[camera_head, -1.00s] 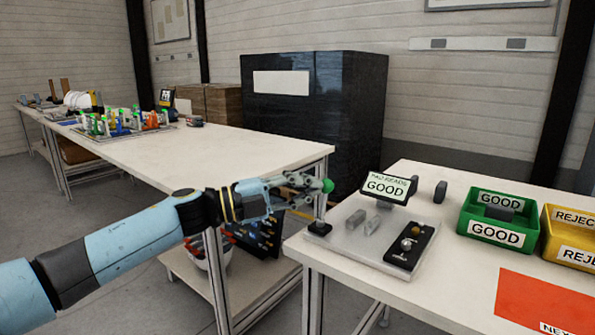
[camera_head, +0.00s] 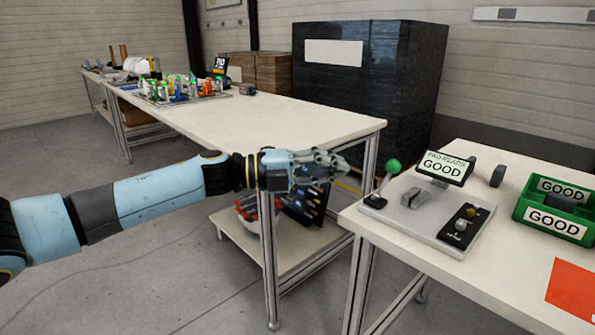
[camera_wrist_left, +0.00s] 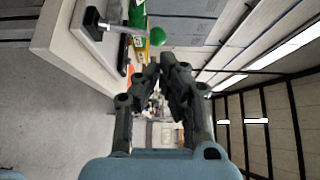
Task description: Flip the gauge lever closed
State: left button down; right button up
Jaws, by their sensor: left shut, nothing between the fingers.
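The gauge is a grey plate (camera_head: 410,219) on the white table at right. Its lever (camera_head: 382,183) has a green ball knob (camera_head: 393,166) and a black foot at the plate's left corner. The lever leans up and to the right. Two grey jaw blocks (camera_head: 414,197) sit close together on the plate. My left gripper (camera_head: 343,164) is shut and empty, left of the knob and apart from it. In the left wrist view the knob (camera_wrist_left: 157,36) shows beyond my left fingertips (camera_wrist_left: 161,68). My right gripper is out of view.
A display (camera_head: 445,167) reading GOOD stands behind the plate. A black panel (camera_head: 461,226) with small knobs lies on its right. A green GOOD bin (camera_head: 526,211) and a red-orange mat (camera_head: 574,289) are further right. A long table (camera_head: 250,118) stands behind my left arm.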

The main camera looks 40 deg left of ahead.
pick_arm(q)
jog(key=v, duration=0.6)
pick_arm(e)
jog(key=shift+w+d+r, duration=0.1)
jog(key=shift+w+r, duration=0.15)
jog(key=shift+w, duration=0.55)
